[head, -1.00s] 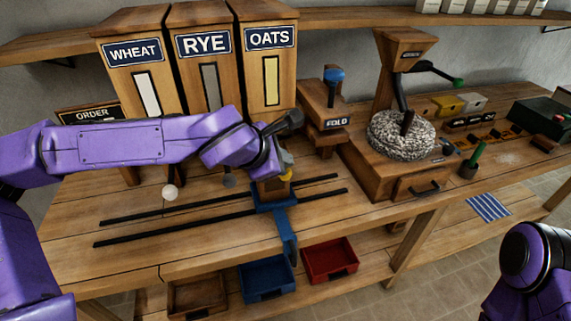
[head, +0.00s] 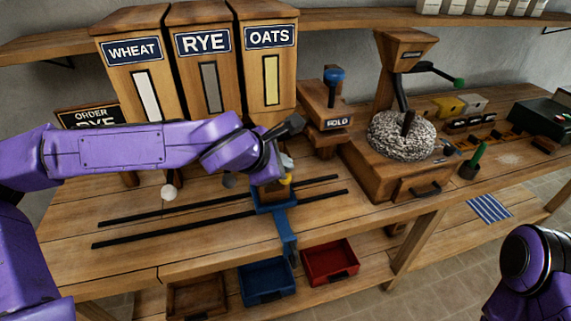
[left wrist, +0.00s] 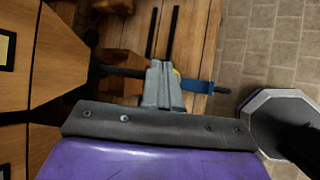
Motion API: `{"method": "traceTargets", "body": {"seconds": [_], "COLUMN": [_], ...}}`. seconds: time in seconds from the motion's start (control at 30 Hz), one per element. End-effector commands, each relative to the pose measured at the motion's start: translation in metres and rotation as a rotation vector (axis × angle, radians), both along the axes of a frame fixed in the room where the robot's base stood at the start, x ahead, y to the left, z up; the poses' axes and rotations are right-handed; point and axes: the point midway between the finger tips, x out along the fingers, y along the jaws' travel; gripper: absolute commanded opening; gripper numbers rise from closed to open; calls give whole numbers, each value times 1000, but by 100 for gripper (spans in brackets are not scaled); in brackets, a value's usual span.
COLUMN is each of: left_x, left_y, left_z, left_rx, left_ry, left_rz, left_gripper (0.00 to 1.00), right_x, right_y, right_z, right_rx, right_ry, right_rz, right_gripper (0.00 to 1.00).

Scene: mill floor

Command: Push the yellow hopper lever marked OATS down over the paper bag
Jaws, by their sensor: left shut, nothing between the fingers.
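The OATS hopper (head: 266,55) is the rightmost of three wooden hoppers. Its yellow lever (head: 286,180) shows only as a small piece just below my left gripper (head: 286,164). The gripper's fingers are shut and empty, at or just above the lever; contact cannot be made out. In the left wrist view the grey fingers (left wrist: 163,85) cover most of the yellow lever (left wrist: 177,73). A brown shape, likely the paper bag (head: 268,192), sits in the blue carriage (head: 285,222) below, mostly hidden by my wrist. My right gripper is out of view.
White (head: 169,192) and grey (head: 229,181) lever knobs stand to the left, under the WHEAT and RYE hoppers. Two black rails (head: 150,232) cross the bench. The FOLD station (head: 325,105) and mill (head: 402,134) stand to the right. Blue (head: 266,281) and red (head: 330,262) bins sit below.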

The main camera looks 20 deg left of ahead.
Motion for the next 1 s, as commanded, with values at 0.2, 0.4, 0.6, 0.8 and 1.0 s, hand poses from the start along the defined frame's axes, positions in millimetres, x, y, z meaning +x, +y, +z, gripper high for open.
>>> {"method": "traceTargets", "body": {"seconds": [0.2, 0.4, 0.6, 0.8, 1.0], "left_x": [0, 0, 0, 0, 0], "left_y": [0, 0, 0, 0, 0], "left_z": [-4, -6, -9, -11, -13], "left_rx": [0, 0, 0, 0, 0], "left_ry": [1, 1, 1, 1, 1], "left_rz": [0, 0, 0, 0, 0], "left_gripper": [0, 0, 0, 0, 0], "right_x": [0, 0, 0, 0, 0], "right_y": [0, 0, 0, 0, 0], "right_z": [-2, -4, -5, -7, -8], "right_rx": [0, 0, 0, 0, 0], "right_ry": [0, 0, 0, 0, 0], "right_rz": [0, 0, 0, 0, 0], "right_gripper": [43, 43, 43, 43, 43]}}
